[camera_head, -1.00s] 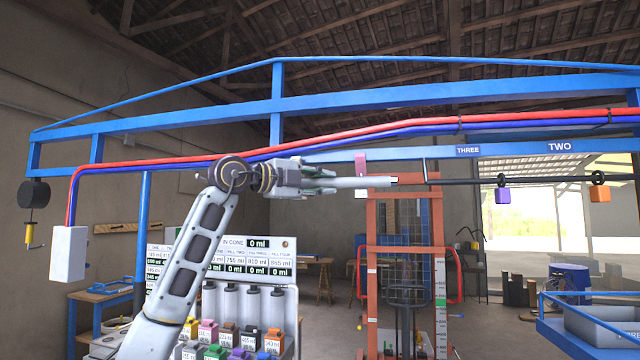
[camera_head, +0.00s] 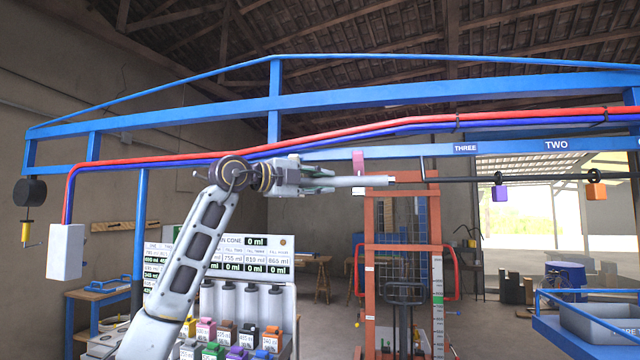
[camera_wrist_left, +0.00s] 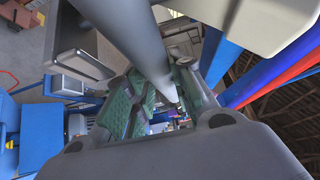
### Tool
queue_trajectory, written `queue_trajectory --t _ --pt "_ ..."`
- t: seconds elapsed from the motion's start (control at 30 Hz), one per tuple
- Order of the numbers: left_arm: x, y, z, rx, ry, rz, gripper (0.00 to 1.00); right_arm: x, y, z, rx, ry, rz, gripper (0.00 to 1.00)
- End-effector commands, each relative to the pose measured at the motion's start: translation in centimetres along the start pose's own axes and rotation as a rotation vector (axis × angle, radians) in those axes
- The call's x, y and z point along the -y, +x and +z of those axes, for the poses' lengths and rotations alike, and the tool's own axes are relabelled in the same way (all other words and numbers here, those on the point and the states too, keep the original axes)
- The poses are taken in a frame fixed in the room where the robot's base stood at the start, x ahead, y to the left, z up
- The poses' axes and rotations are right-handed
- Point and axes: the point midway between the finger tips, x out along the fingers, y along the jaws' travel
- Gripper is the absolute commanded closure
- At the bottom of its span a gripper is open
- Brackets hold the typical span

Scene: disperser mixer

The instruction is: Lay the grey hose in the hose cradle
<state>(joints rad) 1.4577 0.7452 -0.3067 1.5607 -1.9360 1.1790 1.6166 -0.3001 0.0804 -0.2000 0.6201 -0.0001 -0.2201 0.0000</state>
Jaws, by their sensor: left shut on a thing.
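My left gripper (camera_head: 322,181) is shut on a straight, light grey tube that looks like the grey hose (camera_head: 352,181). The tube points right, nearly level, and its end lies in line with a thin dark bar (camera_head: 450,181); I cannot tell whether they touch. In the left wrist view the grey tube (camera_wrist_left: 135,40) passes between the green-padded fingers (camera_wrist_left: 155,100). I cannot make out the hose cradle with certainty. My right gripper is not in view.
A blue overhead frame (camera_head: 330,98) carries red and blue pipes (camera_head: 300,143). Purple (camera_head: 499,194) and orange (camera_head: 596,191) blocks hang at the dark bar. A pink block (camera_head: 358,162) is just above the tube. An orange mast (camera_head: 371,270) stands below. A blue-railed tray (camera_head: 590,325) is lower right.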

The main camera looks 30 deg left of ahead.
Motion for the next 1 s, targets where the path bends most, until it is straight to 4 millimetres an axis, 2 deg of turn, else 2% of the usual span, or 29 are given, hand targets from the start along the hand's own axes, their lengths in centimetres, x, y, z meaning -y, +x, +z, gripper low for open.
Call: queue_trajectory --t 1.0 --pt "-1.3 0.0 0.0 0.000 0.000 -0.001 1.00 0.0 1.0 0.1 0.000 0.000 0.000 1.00"
